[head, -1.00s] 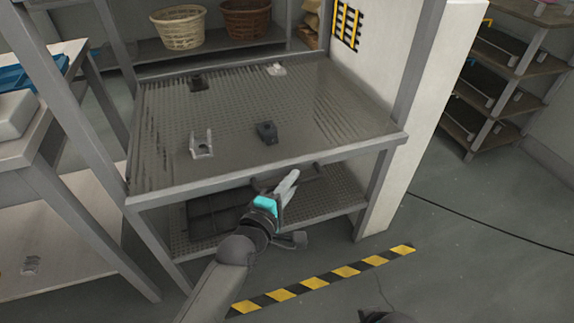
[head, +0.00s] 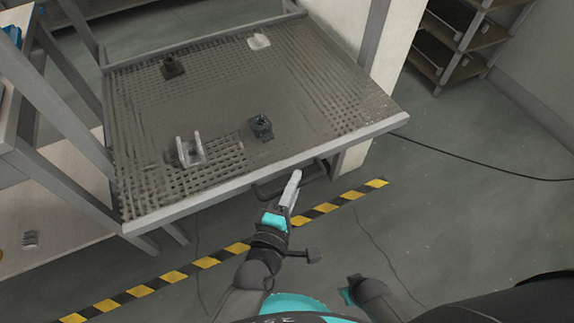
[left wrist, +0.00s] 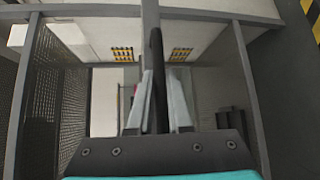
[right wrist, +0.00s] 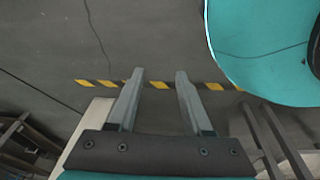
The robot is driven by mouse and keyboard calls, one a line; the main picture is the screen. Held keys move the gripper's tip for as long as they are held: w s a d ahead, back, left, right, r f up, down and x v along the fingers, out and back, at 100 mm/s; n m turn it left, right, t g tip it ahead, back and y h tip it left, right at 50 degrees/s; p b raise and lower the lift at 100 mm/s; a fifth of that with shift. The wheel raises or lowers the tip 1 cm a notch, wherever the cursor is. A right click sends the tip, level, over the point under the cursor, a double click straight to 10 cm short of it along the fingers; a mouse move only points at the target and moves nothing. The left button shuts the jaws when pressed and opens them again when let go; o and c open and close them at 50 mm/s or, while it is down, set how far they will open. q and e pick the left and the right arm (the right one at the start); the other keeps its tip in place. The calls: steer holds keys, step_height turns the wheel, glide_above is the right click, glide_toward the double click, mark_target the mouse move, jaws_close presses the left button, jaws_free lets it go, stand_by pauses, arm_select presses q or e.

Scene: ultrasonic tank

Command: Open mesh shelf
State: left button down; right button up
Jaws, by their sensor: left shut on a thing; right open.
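The mesh shelf (head: 225,100) is a grey perforated tray with a light metal frame, out from its rack towards me. A dark bar handle (head: 268,190) hangs under its front edge. My left gripper (head: 294,182) is at this handle; in the left wrist view its fingers (left wrist: 158,100) are shut on either side of the dark handle bar (left wrist: 156,55). My right gripper is open and empty in the right wrist view (right wrist: 160,85), over the floor; only part of its arm shows low in the head view.
On the shelf stand a white two-pronged holder (head: 191,152), two dark blocks (head: 261,127) (head: 173,67) and a small white piece (head: 259,42). A yellow-black floor stripe (head: 205,263) runs below the shelf. A workbench (head: 50,215) stands left.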

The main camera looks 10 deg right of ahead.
arm_select(q)
steer(key=shift+s+d, duration=0.2)
steer(key=shift+s, duration=0.35)
steer(key=shift+s+d, duration=0.15)
steer(key=shift+s, duration=0.4)
arm_select(e)
steer(key=shift+s+d+f, duration=0.35)
steer(key=shift+s+d, duration=0.05)
steer(key=shift+s, duration=0.1)
arm_select(q)
steer(key=c, duration=0.8)
jaws_free()
steer(key=shift+c, duration=0.2)
